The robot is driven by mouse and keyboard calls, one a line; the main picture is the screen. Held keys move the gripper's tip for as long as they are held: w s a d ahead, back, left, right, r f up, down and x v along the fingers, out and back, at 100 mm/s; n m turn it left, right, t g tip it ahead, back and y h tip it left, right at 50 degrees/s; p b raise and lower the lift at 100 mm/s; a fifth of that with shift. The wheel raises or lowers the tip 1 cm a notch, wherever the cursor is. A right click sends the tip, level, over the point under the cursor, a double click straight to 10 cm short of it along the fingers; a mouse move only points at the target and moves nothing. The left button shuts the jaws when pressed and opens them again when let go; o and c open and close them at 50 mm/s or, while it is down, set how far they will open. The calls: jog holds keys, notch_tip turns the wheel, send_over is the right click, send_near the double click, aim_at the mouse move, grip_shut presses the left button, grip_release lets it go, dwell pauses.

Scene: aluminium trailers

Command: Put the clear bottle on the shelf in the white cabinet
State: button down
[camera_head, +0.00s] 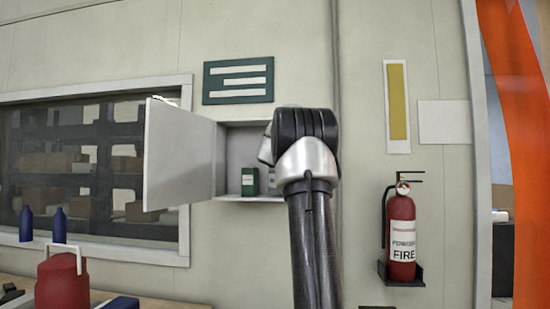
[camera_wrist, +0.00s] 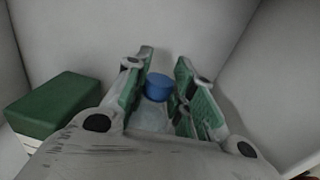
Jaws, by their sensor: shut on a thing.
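The white cabinet (camera_head: 233,150) hangs on the wall with its door (camera_head: 178,155) swung open to the left. My arm reaches into it and hides its right part in the head view. In the wrist view my gripper (camera_wrist: 166,92) is inside the cabinet, shut on the clear bottle (camera_wrist: 153,115), whose blue cap (camera_wrist: 159,86) shows between the green-padded fingers. The bottle's lower part is hidden by my gripper, so I cannot tell whether it touches the shelf (camera_head: 232,198).
A green box (camera_head: 250,181) stands on the shelf; it also shows left of my gripper in the wrist view (camera_wrist: 52,105). The cabinet walls are close around. A fire extinguisher (camera_head: 401,235) hangs at right. A red can (camera_head: 62,280) and blue bottles (camera_head: 59,226) stand lower left.

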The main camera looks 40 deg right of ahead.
jog(key=shift+f, duration=0.25)
jog(key=c, duration=1.1)
grip_release()
jog(key=v, duration=1.2)
